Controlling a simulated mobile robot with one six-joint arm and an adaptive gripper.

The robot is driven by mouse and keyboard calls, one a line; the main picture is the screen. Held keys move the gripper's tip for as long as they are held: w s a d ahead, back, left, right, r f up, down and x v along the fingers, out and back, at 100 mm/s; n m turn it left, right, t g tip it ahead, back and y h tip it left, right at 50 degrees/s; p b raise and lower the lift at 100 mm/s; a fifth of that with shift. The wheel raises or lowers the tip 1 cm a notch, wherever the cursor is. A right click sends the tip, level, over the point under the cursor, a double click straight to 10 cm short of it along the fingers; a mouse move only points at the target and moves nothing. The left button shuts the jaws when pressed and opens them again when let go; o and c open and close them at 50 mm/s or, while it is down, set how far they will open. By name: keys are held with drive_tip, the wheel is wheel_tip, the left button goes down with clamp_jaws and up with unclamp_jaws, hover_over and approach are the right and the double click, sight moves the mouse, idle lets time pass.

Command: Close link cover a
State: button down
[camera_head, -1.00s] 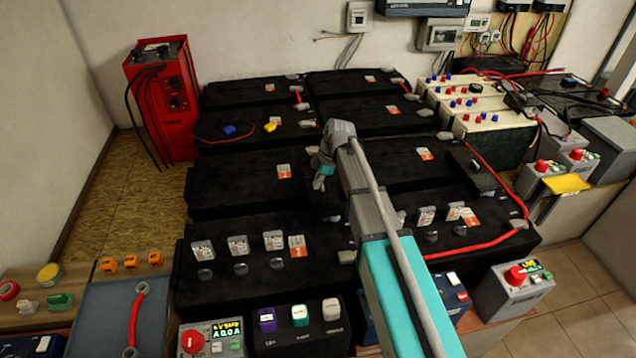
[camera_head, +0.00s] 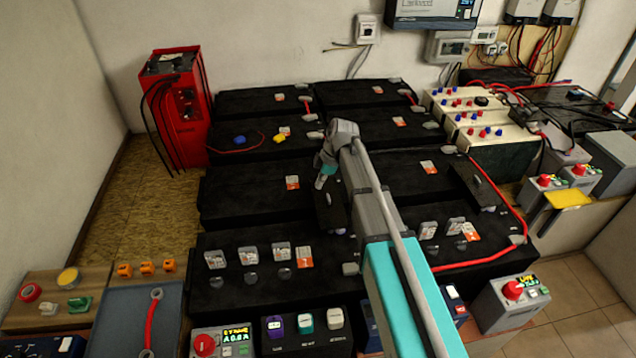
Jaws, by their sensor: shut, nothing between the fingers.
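The black batteries (camera_head: 250,192) stand in rows on the floor. A dark flap (camera_head: 331,214) stands up from the middle row, just below my gripper; it looks like a raised link cover. A second dark raised flap (camera_head: 474,186) is at the right of that row. I cannot read which one is link cover a. My gripper (camera_head: 323,184) is shut and empty, pointing down at the top edge of the nearer flap. I cannot tell whether it touches. My arm hides part of the batteries behind it.
A red cable (camera_head: 506,205) runs along the right edge of the batteries. A red charger unit (camera_head: 178,110) stands at the left wall. Cream batteries (camera_head: 490,130) stand at the right.

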drive_tip(key=shift+p+v, duration=1.35)
drive_tip(key=shift+v, duration=0.45)
drive_tip(key=s+d+r+m+h+p, duration=0.2)
drive_tip(key=s+d+m+h+p, duration=0.1)
drive_tip(key=s+d+m, duration=1.7)
drive_tip(key=shift+s+r+m+t+h, duration=0.15)
drive_tip(key=shift+m+t+h, duration=0.15)
drive_tip(key=shift+t+h, duration=0.1)
